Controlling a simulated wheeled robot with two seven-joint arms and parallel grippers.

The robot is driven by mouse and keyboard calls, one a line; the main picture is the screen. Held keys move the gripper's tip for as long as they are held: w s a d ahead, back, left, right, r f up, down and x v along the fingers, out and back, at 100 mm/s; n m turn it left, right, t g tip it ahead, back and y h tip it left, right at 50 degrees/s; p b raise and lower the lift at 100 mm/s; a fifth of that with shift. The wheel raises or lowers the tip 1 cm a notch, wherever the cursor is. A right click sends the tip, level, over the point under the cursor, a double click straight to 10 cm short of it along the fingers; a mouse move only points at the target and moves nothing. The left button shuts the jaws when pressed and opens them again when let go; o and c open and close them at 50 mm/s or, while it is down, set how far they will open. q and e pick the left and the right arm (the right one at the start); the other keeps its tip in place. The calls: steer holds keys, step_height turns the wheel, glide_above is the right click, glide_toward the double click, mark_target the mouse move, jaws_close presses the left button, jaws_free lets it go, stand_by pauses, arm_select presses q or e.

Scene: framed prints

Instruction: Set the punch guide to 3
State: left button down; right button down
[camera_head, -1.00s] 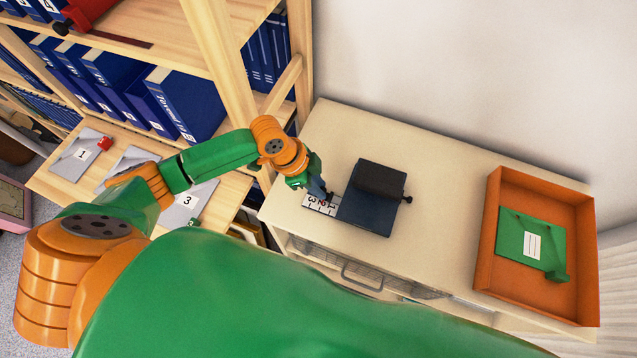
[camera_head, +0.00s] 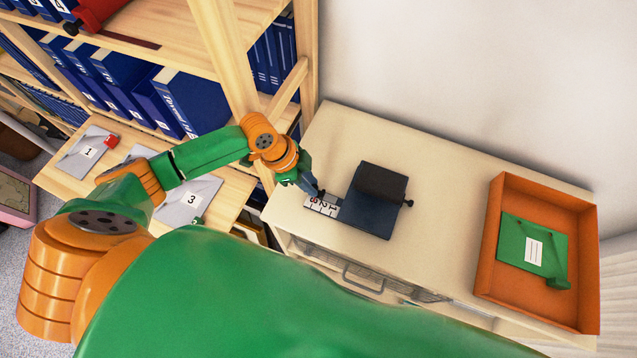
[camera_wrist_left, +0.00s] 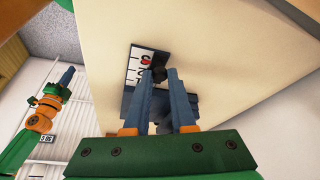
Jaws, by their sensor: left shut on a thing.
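The dark punch (camera_head: 371,218) stands on the cream cabinet top. Its white number scale (camera_head: 320,205) sticks out to the left, with 3 at the outer end and 1 nearest the punch body. My left gripper (camera_head: 320,193) is at the scale's far edge. In the left wrist view, its fingers (camera_wrist_left: 164,78) are shut on a small dark knob (camera_wrist_left: 158,73) beside the scale (camera_wrist_left: 139,64). The outermost digit there looks reddish; the guide's exact setting is hard to read. My right gripper (camera_wrist_left: 66,76) is small at the left of that view, its jaws unclear.
An orange tray (camera_head: 492,240) with a green folder-like item (camera_head: 520,238) sits on the cabinet's right side. Left is a wooden shelf with blue binders (camera_head: 185,102) and grey numbered items (camera_head: 187,199). Cabinet top between punch and tray is clear.

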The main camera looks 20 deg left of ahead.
arm_select(q)
steer(key=c, duration=0.7)
jaws_free()
steer(key=shift+c, duration=0.2)
steer(key=v, duration=0.7)
